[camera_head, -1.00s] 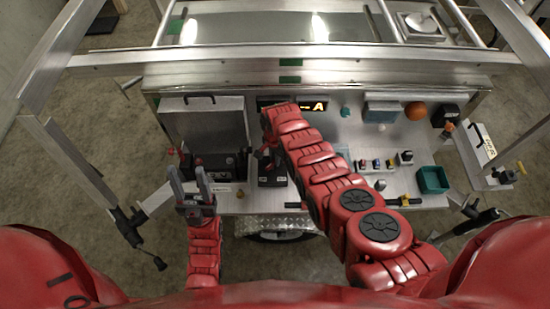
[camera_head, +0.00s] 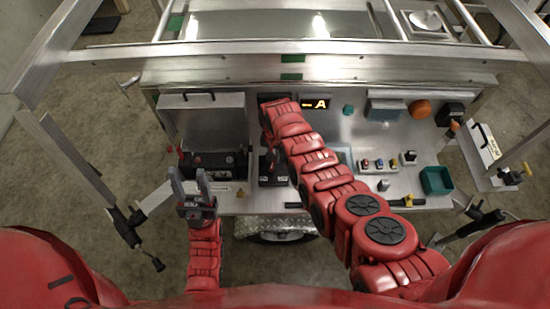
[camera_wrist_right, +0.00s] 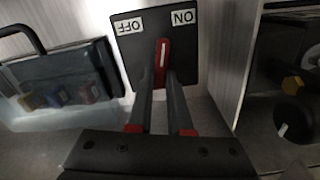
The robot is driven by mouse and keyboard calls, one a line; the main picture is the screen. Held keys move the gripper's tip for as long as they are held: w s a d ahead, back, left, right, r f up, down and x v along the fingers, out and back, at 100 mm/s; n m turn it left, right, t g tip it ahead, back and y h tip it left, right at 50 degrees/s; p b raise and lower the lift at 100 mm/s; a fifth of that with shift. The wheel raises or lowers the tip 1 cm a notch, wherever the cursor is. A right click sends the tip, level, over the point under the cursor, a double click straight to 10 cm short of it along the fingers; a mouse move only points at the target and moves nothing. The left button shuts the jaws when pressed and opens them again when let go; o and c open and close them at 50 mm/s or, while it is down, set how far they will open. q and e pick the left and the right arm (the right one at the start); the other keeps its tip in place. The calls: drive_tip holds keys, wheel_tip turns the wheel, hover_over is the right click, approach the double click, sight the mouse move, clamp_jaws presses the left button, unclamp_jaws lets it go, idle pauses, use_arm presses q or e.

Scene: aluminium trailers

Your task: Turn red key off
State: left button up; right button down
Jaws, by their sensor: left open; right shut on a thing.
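The red key (camera_wrist_right: 162,55) shows in the right wrist view, in front of a black switch plate (camera_wrist_right: 128,52). The plate has an upside-down OFF label (camera_wrist_right: 129,27) on the left and an ON label (camera_wrist_right: 184,17) on the right. The key points up in that view, between the two labels. My right gripper (camera_wrist_right: 161,82) is shut on the red key, with a finger on each side. In the head view my right arm and wrist hide the key. My left gripper (camera_head: 190,178) is open and empty, in front of the trailer's left part.
An open compartment with a black battery (camera_head: 218,160) lies beyond my left gripper. A teal bin (camera_head: 437,180), an orange ball (camera_head: 420,109) and several small switches (camera_head: 378,164) are on the right. A clear case (camera_wrist_right: 65,85) stands left of the plate in the wrist view.

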drive_tip(key=n, duration=0.1)
drive_tip(key=n+b, duration=0.1)
drive_tip(key=shift+w+a+n, duration=0.1)
drive_tip(key=shift+a+n, duration=0.1)
drive_tip(key=shift+n, duration=0.2)
drive_tip(key=n, duration=0.2)
drive_tip(key=shift+a+n, duration=0.15)
drive_tip(key=shift+n, duration=0.25)
drive_tip(key=n, duration=0.2)
drive_tip(key=shift+s+a+n+b, duration=0.15)
drive_tip(key=shift+s+n+b, duration=0.05)
drive_tip(key=shift+n+b, duration=0.15)
drive_tip(key=shift+s+a+n, duration=0.1)
drive_tip(key=shift+a+n, duration=0.1)
drive_tip(key=shift+n, duration=1.65)
drive_tip(key=c, duration=0.8)
unclamp_jaws()
drive_tip(key=shift+c, duration=0.2)
